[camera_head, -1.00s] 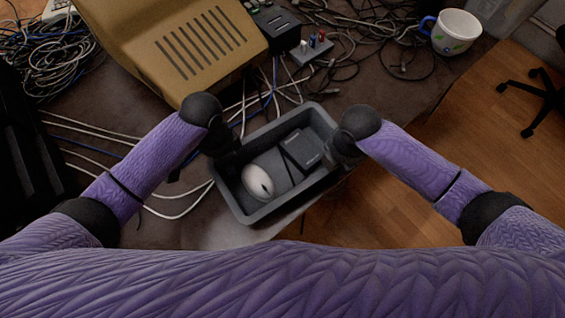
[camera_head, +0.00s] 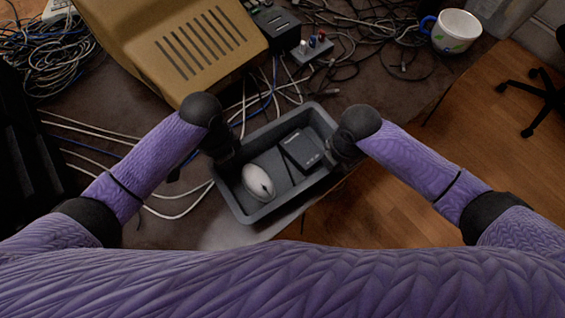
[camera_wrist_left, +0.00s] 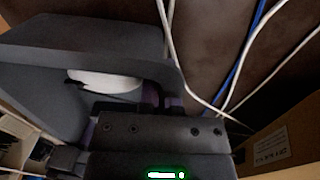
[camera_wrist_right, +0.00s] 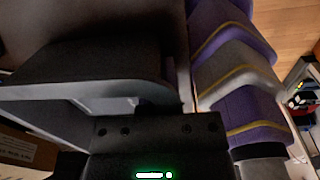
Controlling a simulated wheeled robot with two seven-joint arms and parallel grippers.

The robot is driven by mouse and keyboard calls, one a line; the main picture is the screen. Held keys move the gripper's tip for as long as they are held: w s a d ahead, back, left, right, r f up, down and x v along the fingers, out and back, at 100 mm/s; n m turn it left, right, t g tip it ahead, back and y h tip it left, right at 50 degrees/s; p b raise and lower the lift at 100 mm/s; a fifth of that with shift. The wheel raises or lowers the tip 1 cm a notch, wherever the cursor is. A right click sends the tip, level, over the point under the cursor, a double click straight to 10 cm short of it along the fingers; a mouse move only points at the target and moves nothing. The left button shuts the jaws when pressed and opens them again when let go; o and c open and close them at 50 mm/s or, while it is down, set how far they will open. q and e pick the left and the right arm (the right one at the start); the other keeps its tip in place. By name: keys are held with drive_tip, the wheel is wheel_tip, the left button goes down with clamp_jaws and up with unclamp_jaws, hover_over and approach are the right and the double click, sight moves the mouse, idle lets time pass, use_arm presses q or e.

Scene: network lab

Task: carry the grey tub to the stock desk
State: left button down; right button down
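The grey tub (camera_head: 247,212) is between my two arms in the head view, over the front edge of the dark table. A white mouse (camera_head: 258,182) and a small black box (camera_head: 301,149) lie in it. My left gripper (camera_head: 226,150) is shut on the tub's left wall, and my right gripper (camera_head: 343,150) on its right wall. The tub's rim runs into the gripper in the left wrist view (camera_wrist_left: 90,52) and the right wrist view (camera_wrist_right: 80,90). The fingertips are mostly hidden. I cannot tell whether the tub touches the table. No separate stock desk is identifiable.
The brown table (camera_head: 405,95) holds a beige slatted case (camera_head: 185,45), a small switch box (camera_head: 312,46), tangled cables (camera_head: 45,60) and a white-and-blue cup (camera_head: 456,32). White cables run close to the tub's left side. Open wooden floor (camera_head: 440,190) and a black chair base (camera_head: 540,100) are at the right.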

drive_tip(key=shift+r, duration=0.1)
idle(0.8)
